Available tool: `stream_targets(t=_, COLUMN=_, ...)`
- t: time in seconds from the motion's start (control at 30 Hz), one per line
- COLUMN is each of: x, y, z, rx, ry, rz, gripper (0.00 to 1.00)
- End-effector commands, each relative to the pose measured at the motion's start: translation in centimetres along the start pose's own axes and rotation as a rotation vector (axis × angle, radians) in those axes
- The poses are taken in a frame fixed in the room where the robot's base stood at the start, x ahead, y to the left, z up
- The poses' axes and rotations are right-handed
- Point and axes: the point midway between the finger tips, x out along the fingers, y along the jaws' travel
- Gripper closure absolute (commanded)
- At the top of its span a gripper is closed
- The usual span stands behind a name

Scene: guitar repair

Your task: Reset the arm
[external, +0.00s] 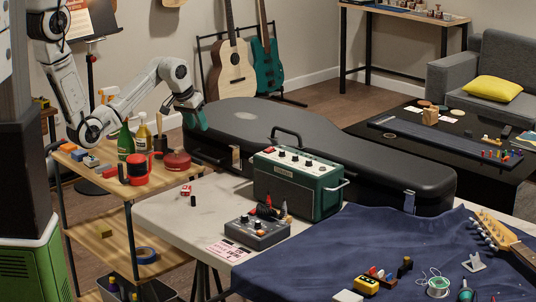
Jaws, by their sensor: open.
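My arm (68,85) comes in at the upper left, bends low over the wooden cart, rises to an elbow and points down at its end. My gripper (195,119) has teal fingers and hangs above the near left end of the black guitar case (330,146). It is open, and no object shows between its fingers. The fingers are small here, and I cannot tell whether they touch the case behind them.
The wooden cart (106,215) below my arm holds green bottles (125,143), a red tape dispenser (137,168) and a red round pot (177,160). A green amplifier (297,184) and a pedal (257,231) stand on the white table (165,213). Guitars (232,68) stand behind.

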Motion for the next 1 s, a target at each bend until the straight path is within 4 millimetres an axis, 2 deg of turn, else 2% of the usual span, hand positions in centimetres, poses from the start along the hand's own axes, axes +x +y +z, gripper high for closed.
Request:
stream_targets(t=0.03, x=0.0, y=-3.7, z=1.2, rx=-0.062, ry=0.004, rz=-0.025, gripper=0.55)
stream_targets(t=0.2, x=-1.6, y=-14.0, z=6.0, rx=-0.240, ry=0.028, rz=-0.115, gripper=0.55)
stream_targets(t=0.3, x=-3.0, y=-18.3, z=8.9, rx=-0.326, ry=0.041, rz=-0.166, gripper=0.55)
stream_targets(t=0.4, x=-4.4, y=-21.2, z=11.5, rx=-0.393, ry=0.048, rz=-0.209, gripper=0.55)
stream_targets(t=0.6, x=-7.0, y=-24.9, z=16.0, rx=-0.499, ry=0.054, rz=-0.284, gripper=0.55)
stream_targets(t=0.73, x=-8.8, y=-26.5, z=18.7, rx=-0.560, ry=0.056, rz=-0.331, gripper=0.55)
stream_targets(t=0.8, x=-7.5, y=-24.8, z=20.3, rx=-0.547, ry=-0.019, rz=-0.295, gripper=0.55)
stream_targets(t=1.0, x=-6.1, y=-21.5, z=24.8, rx=-0.545, ry=-0.183, rz=-0.234, gripper=0.55)
